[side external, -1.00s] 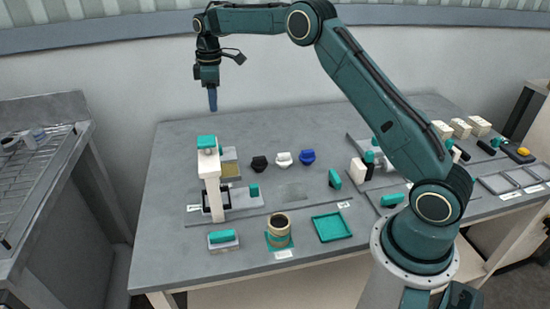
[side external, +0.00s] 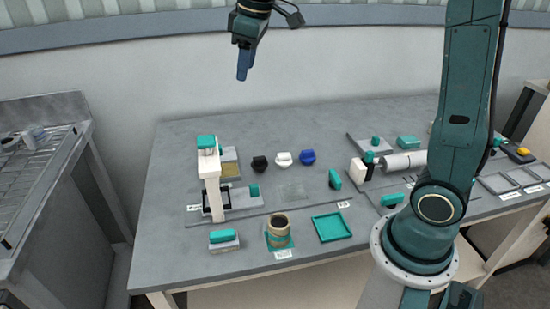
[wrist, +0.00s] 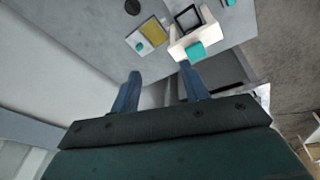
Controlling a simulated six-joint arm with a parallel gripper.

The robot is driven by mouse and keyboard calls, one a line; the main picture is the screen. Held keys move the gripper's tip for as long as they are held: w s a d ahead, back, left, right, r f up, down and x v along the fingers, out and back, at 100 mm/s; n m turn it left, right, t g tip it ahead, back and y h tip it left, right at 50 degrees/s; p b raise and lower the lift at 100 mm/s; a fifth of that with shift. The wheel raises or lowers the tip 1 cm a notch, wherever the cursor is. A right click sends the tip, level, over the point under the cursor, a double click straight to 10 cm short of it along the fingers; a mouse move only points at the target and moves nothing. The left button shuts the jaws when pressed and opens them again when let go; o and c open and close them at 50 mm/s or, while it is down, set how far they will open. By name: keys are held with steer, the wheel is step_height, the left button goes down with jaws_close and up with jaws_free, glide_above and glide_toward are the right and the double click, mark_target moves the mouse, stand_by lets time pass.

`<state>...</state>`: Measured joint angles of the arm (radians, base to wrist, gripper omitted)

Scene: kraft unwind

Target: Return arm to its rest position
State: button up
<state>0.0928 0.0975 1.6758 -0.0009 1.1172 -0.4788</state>
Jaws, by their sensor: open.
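My gripper (side external: 243,66) is high above the back of the table in the side external view, near the wall, with its blue fingers pointing down. In the wrist view my gripper (wrist: 158,88) shows two blue fingers spread apart with nothing between them. It is open and empty, well clear of everything on the table. My upper arm stands nearly upright at the right of the side external view, and the top of it is out of frame.
The grey table (side external: 185,150) holds a white press-like stand (side external: 211,180) at left, a kraft roll (side external: 278,229), a teal tray (side external: 331,227), and black, white and blue (side external: 307,157) pieces. A wire rack (side external: 35,170) stands left. The air around my gripper is free.

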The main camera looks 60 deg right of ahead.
steer(key=s+a+f+m+t, duration=0.1)
steer(key=s+a+f+m, duration=0.1)
steer(key=s, duration=1)
steer(key=s+a+f+m+t, duration=0.1)
steer(key=s+a+f+m, duration=0.1)
steer(key=s, duration=1)
steer(key=shift+s+f+t, duration=0.3)
steer(key=shift+f+t, duration=0.1)
steer(key=shift+f, duration=0.05)
